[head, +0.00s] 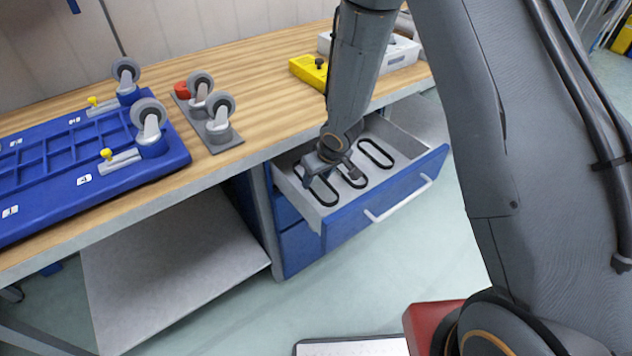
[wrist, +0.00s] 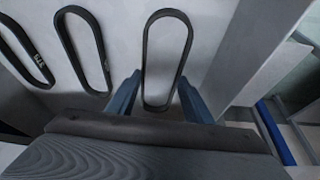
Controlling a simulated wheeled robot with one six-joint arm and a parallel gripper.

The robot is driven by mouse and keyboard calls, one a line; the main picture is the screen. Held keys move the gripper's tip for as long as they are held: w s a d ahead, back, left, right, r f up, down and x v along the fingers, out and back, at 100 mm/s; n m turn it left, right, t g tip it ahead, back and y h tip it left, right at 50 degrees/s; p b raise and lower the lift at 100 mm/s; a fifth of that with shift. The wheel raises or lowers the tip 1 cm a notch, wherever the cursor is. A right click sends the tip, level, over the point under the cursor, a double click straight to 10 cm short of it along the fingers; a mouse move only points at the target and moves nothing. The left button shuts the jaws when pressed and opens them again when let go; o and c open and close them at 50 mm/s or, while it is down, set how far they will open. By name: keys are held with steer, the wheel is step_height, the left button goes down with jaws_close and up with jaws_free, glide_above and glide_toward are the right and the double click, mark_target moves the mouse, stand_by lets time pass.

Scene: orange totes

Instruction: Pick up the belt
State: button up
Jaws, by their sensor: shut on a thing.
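Three black loop belts lie on the light floor of an open drawer (head: 401,197). In the head view the left belt (head: 329,199) is at my gripper (head: 318,172), with the middle belt (head: 357,181) and the right belt (head: 376,153) further right. In the wrist view the held belt (wrist: 146,50) runs between the two blue fingers of my gripper (wrist: 158,95). The fingers are shut on its outer sides near its rounded end. The other two belts (wrist: 101,50) (wrist: 42,66) lie to its left. Whether the held belt touches the drawer floor I cannot tell.
The drawer's side wall (wrist: 245,55) stands close on the right in the wrist view. The wooden worktop (head: 240,75) is above the drawer. It carries a blue base with casters (head: 90,165), a grey caster plate (head: 215,135) and a yellow box (head: 306,72).

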step_height(320, 180, up, 6)
steer(key=f+p, duration=0.1)
steer(key=p, duration=0.2)
steer(key=w+d+p, duration=0.4)
steer(key=w+d, duration=0.7)
steer(key=d, duration=0.5)
steer(key=shift+p, duration=0.4)
steer(key=shift+d+r, duration=0.15)
